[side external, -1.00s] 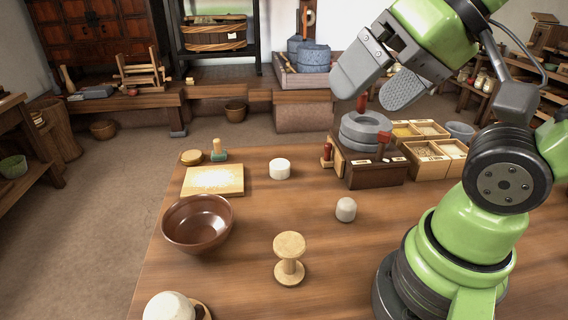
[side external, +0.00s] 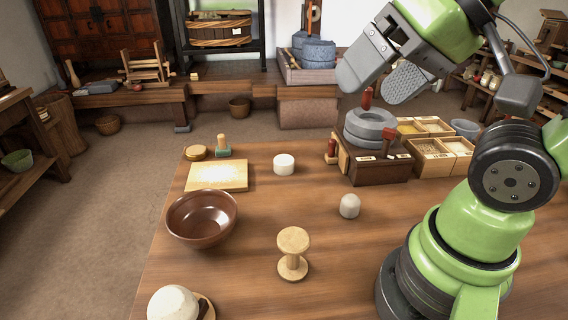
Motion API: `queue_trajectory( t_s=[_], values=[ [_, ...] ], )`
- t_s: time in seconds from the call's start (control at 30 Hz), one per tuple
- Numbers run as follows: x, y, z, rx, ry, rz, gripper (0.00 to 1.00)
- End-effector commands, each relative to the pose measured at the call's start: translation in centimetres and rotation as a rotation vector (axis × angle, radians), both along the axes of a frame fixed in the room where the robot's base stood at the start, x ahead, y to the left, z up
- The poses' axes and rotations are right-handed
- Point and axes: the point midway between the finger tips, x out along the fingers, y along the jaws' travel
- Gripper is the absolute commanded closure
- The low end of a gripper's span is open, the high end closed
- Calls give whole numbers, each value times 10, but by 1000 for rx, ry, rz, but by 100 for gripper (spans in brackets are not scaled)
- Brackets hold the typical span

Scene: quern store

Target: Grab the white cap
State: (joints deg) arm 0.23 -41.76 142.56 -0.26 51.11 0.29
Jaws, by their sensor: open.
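A short white cylinder (side external: 284,164), which looks like a cap, stands on the wooden table (side external: 330,265) near its far edge, left of the stone quern. A smaller off-white domed piece (side external: 350,206) stands nearer, to its right; I cannot tell for certain which one is the white cap. My gripper (side external: 372,92) is open and empty, with its two grey fingers apart. It is raised well above the table, in front of the quern in the picture, and touches neither white piece.
The stone quern (side external: 369,127) sits on a dark wooden base with upright handles. Compartment boxes (side external: 431,148) stand right of it. A pale board (side external: 217,176), a brown bowl (side external: 202,218), a wooden spool-shaped stand (side external: 293,253) and a white round object (side external: 173,303) occupy the left and front. Table between them is clear.

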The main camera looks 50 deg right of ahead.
Motion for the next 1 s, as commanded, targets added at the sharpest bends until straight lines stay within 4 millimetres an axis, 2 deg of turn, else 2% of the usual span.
queue_trajectory(
  t_s=[0.17,0.27,0.47,0.57,0.7,0.9,1.0],
  values=[
    [37,-15,1,-49,45,-53,15],
    [72,-31,-4,-91,78,-94,15],
    [140,-68,-33,-171,138,-155,15],
    [170,-88,-59,-204,168,-176,15],
    [206,-117,-105,-240,210,-195,15],
    [233,-149,-175,-269,256,-202,15],
    [239,-158,-198,-273,268,-202,15]
  ],
)
